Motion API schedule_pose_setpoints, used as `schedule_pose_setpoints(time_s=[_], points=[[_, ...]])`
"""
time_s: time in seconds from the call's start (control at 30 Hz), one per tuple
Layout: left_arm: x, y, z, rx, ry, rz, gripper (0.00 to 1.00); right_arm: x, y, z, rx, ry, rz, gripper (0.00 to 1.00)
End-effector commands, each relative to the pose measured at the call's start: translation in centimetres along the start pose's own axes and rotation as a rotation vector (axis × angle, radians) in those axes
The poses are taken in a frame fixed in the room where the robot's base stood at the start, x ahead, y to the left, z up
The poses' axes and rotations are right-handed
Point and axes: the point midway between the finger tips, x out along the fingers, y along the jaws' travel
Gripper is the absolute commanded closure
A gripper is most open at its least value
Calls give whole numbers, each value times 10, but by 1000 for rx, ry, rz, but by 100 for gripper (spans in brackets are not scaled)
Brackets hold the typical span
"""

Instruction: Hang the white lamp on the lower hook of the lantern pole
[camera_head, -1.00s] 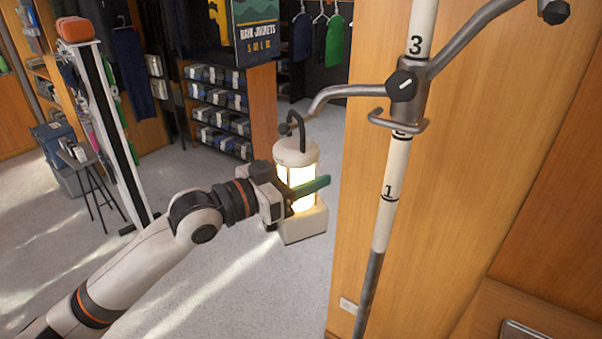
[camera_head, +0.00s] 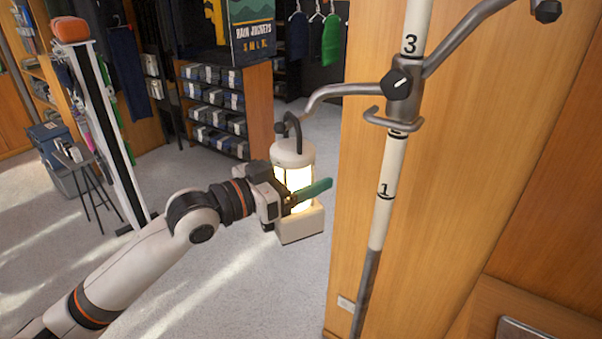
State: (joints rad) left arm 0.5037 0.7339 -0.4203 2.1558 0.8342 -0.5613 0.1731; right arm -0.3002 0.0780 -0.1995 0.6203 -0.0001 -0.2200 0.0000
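The white lamp (camera_head: 293,155) is lit and upright, at the tip of the lower hook (camera_head: 340,90). Its dark handle (camera_head: 290,117) loops over the hook's upturned end. The hook reaches left from the lantern pole (camera_head: 393,160), a white and grey pole with black numbers. My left gripper (camera_head: 312,194) is at the lamp's glowing middle. Its near green finger crosses in front of the lamp and looks slightly spread from it, so I read it as open. The far finger is hidden behind the lamp. My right gripper is not in view.
A wooden panel (camera_head: 460,190) stands behind the pole. Another bent arm (camera_head: 470,35) of the pole rises to the right. A shelf unit (camera_head: 215,110) of folded goods and a small black stool (camera_head: 85,170) stand behind. The grey floor (camera_head: 230,275) is open.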

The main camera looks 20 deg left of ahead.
Motion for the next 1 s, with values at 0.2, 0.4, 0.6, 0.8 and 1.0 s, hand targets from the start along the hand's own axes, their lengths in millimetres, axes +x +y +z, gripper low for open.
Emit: schedule_pose_setpoints(time_s=[0.2,0.4,0.6,0.8,1.0], points=[[-2,0,-4,-2,6,1,21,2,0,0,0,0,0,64],[-28,0,-7,4,7,1,21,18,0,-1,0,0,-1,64],[-72,0,-9,6,8,2,21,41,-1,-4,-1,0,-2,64],[-103,1,-7,2,8,3,21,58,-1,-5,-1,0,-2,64],[-117,0,-4,0,4,1,21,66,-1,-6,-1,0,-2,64]])
